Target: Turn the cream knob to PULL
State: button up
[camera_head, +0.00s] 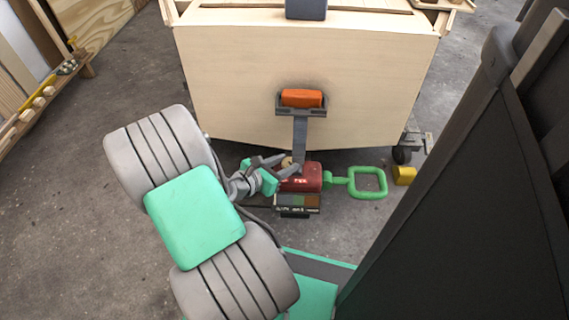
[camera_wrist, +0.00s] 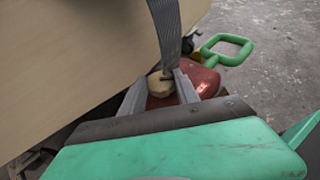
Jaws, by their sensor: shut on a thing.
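The cream knob (camera_wrist: 160,84) shows in the wrist view between the two fingers of my gripper (camera_wrist: 162,90), which is shut on it. A dark mark runs across the knob's face. In the head view only a small part of the cream knob (camera_head: 286,162) shows, beside my gripper (camera_head: 282,168). The knob sits at a red housing (camera_head: 303,177), which also shows in the wrist view (camera_wrist: 203,80).
A green square handle (camera_head: 367,183) sticks out right of the red housing. A grey strap (camera_head: 300,138) hangs from an orange-topped bracket (camera_head: 302,98) on the plywood hull (camera_head: 220,75), close above my gripper. A yellow block (camera_head: 404,175) lies on the floor at right.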

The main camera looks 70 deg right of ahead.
grip_shut()
jog(key=shift+m+g+p, duration=0.3)
jog(key=shift+g+p, duration=0.1)
jog(key=m+g+y+p, duration=0.3)
jog(key=shift+w+d+r+m, duration=0.15)
jog(key=shift+w+d+m, duration=0.05)
jog(key=shift+w+m, duration=0.1)
jog(key=m+g+y+p, duration=0.2)
jog(key=m+y+p, duration=0.1)
jog(key=m+g+y+p, duration=0.1)
jog(key=m+y, duration=0.1)
jog(key=shift+w+d+p, duration=0.1)
jog(key=shift+d+p, duration=0.2)
jog(key=shift+p, duration=0.1)
jog(key=shift+d+m+g+y+p, duration=0.1)
jog(key=shift+m+g+y+p, duration=0.2)
jog(key=shift+m+y+p, duration=0.7)
jog(key=shift+p, duration=0.65)
jog(key=shift+d+y, duration=0.1)
jog(key=shift+y, duration=0.2)
